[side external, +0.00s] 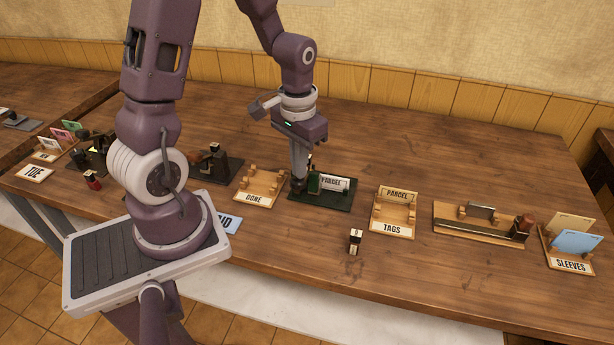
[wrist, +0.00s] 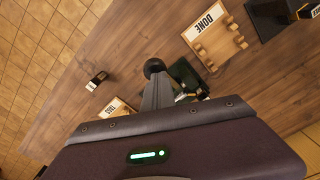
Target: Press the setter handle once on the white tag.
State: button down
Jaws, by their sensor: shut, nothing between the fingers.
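The setter is a dark green device on a dark base plate (side external: 338,203), with a white tag (side external: 334,184) reading PARCEL standing in it. My gripper (side external: 299,192) is shut and empty, pointing down at the setter's left end. In the side view its fingers cover much of that end, and the handle is hard to make out. In the wrist view a round black knob (wrist: 153,67), apparently the handle's end, shows just beyond my fingertips (wrist: 157,82). I cannot tell whether they touch. The green setter body (wrist: 184,73) is to their right, partly hidden by my gripper.
The DONE tray (side external: 254,198) is left of the setter and the TAGS tray (side external: 393,226) is right, holding a PARCEL tag. A small black-and-white block (side external: 355,241) stands in front. A wooden fixture (side external: 470,226) and the SLEEVES holder (side external: 571,265) are farther right.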

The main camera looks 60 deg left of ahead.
notch_tip(320, 180, up, 8)
dwell(1.2)
jog(key=s+d+r+m+t, duration=0.3)
jog(key=s+d+r+t, duration=0.2)
jog(key=s+d+r, duration=0.5)
jog(key=shift+s+d+r+t, duration=0.3)
jog(key=shift+s, duration=0.65)
